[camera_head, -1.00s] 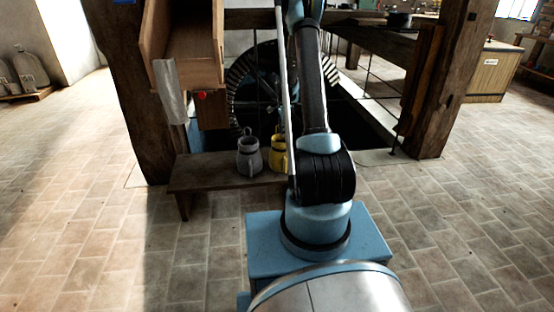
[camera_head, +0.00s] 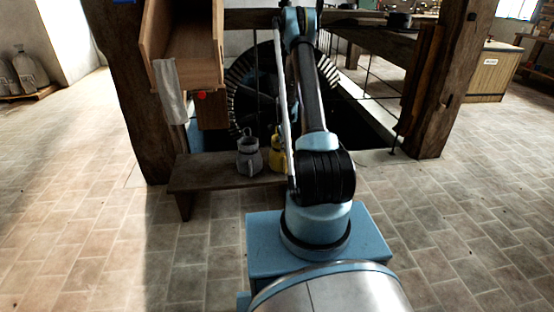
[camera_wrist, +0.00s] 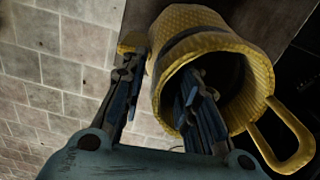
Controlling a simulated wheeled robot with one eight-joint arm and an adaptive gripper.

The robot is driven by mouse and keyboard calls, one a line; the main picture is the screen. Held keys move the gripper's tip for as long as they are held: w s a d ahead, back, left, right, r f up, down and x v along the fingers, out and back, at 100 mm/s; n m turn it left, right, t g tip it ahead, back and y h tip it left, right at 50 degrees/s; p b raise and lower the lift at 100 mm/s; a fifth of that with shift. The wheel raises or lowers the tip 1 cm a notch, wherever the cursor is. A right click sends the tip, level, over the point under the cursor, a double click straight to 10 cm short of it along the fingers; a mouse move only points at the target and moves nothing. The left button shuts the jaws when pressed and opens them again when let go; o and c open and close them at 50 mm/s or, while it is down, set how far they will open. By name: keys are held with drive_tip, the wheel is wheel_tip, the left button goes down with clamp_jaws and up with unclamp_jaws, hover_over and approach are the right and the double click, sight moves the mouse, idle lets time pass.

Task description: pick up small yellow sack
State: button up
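The small yellow sack (camera_head: 276,154) stands on a low wooden bench (camera_head: 215,176), partly hidden behind my arm in the head view. In the wrist view the yellow sack (camera_wrist: 187,18) shows as a woven, open-topped vessel with a dark band and a loop handle at the lower right. My gripper (camera_wrist: 161,68) has its fingers apart, with the near wall of the sack between them. The left finger is outside the wall and the right finger reaches into the opening. I cannot tell whether either finger touches it. My gripper is hidden in the head view.
A grey sack (camera_head: 249,156) stands just left of the yellow one. A wooden chute (camera_head: 184,40) hangs above the bench's left side. Thick posts (camera_head: 440,90) flank a large dark gear wheel (camera_head: 243,75) behind the bench. Tiled floor is clear on both sides.

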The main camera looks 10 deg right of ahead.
wheel_tip(320, 180, down, 2)
drive_tip(key=shift+f, duration=0.15)
clamp_jaws()
idle(0.3)
